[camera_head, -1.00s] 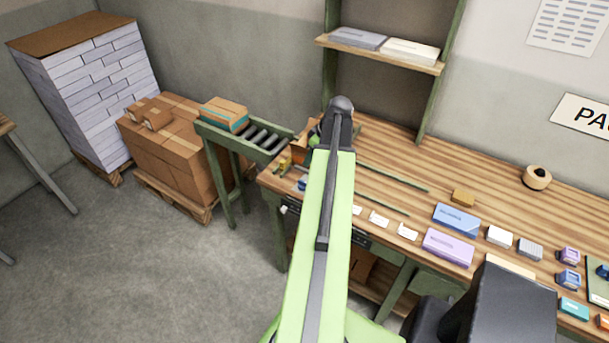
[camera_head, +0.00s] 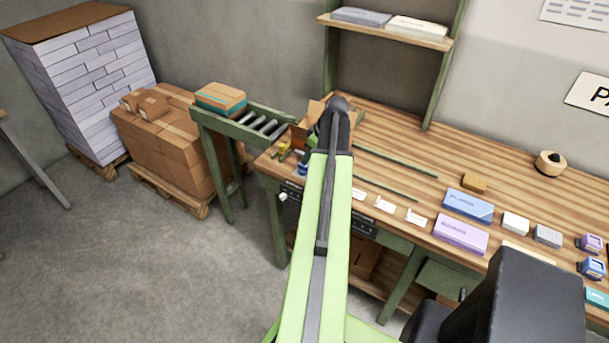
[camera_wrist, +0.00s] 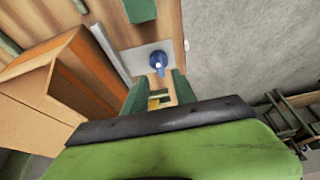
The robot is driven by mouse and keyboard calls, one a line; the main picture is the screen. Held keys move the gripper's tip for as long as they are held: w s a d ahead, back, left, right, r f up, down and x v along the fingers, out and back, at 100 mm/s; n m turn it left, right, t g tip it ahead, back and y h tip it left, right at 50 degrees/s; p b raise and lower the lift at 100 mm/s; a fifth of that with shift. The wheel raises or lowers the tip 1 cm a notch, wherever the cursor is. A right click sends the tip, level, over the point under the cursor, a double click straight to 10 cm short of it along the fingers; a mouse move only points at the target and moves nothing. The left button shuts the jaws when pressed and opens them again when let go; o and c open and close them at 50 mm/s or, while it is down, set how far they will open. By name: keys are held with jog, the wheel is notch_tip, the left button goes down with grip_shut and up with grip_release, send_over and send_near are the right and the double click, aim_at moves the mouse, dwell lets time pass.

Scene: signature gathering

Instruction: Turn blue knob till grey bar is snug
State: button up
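The blue knob (camera_wrist: 158,60) shows in the wrist view on a pale grey plate (camera_wrist: 140,55) on the wooden bench. A small blue patch, likely the knob, shows in the head view (camera_head: 301,168) at the bench's left end. A long light-grey bar (camera_wrist: 104,42) lies left of the knob, beside a cardboard box; whether it touches the box I cannot tell. My gripper (camera_wrist: 159,82) is open, with dark green fingers on either side and the knob beyond the gap between them. Nothing is held. In the head view my arm hides the gripper.
The cardboard box (camera_wrist: 70,80) stands close left of my gripper. A green block (camera_wrist: 140,9) lies beyond the knob. A roller conveyor (camera_head: 255,125) adjoins the bench (camera_head: 390,150) on the left. Stationery boxes stand farther right. Open floor lies left of the bench.

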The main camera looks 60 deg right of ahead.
aim_at(303, 169)
jog(key=b+x, duration=0.3)
jog(key=x, duration=0.2)
jog(key=shift+f, duration=0.2)
jog(key=shift+r, duration=0.1)
grip_shut()
jog(key=shift+a, duration=0.1)
